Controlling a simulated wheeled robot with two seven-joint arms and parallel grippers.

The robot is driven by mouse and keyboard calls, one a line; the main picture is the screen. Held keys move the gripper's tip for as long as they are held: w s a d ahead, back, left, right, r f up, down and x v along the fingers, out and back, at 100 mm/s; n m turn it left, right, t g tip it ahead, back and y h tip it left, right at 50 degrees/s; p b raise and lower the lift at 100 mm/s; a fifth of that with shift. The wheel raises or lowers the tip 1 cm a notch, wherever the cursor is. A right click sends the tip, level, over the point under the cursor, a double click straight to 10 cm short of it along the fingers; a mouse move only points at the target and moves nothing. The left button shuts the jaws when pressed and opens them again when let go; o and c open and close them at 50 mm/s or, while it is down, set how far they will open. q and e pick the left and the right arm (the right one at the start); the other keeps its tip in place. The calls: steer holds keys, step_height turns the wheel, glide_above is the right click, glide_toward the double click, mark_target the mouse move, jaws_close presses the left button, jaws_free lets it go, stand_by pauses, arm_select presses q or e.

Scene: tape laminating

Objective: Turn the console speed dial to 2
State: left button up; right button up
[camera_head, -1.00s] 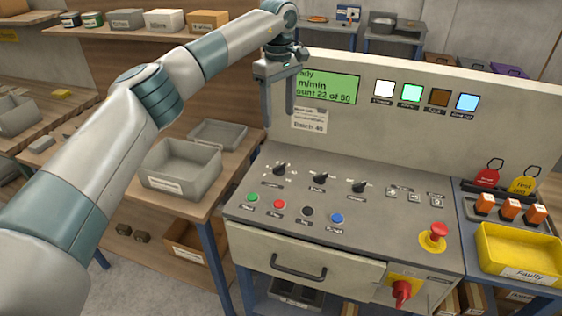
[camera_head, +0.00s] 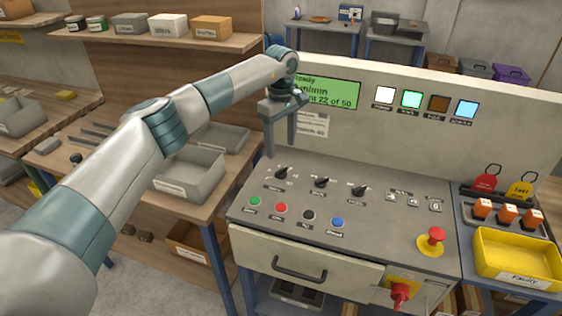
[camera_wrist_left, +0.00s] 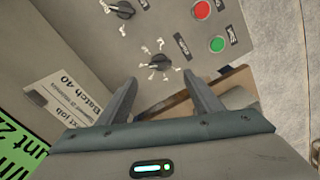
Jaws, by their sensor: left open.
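The console (camera_head: 375,215) has three black rotary dials in a row on its sloping top. The leftmost dial (camera_head: 281,173) has small marks around it; its label is too small to read, so I cannot tell from the text that it is the speed dial. It also shows in the left wrist view (camera_wrist_left: 160,65), between and just beyond the fingertips. My left gripper (camera_head: 280,152) points down above this dial, open and empty, apart from it. In the left wrist view its two fingers (camera_wrist_left: 160,80) stand wide apart. My right gripper is not in view.
The middle dial (camera_head: 320,183) and right dial (camera_head: 358,191) stand alongside. Several push buttons (camera_head: 281,208) line the front, with a red emergency stop (camera_head: 435,236) at right. The upright panel with a green screen (camera_head: 327,92) rises behind the gripper. A yellow tray (camera_head: 515,276) is at right.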

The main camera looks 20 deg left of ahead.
mark_target(281, 169)
arm_select(q)
step_height(281, 169, down, 8)
steer(key=shift+r+p, duration=0.1)
steer(key=shift+p, duration=1.1)
steer(key=shift+f, duration=0.5)
steer(key=c, duration=1.1)
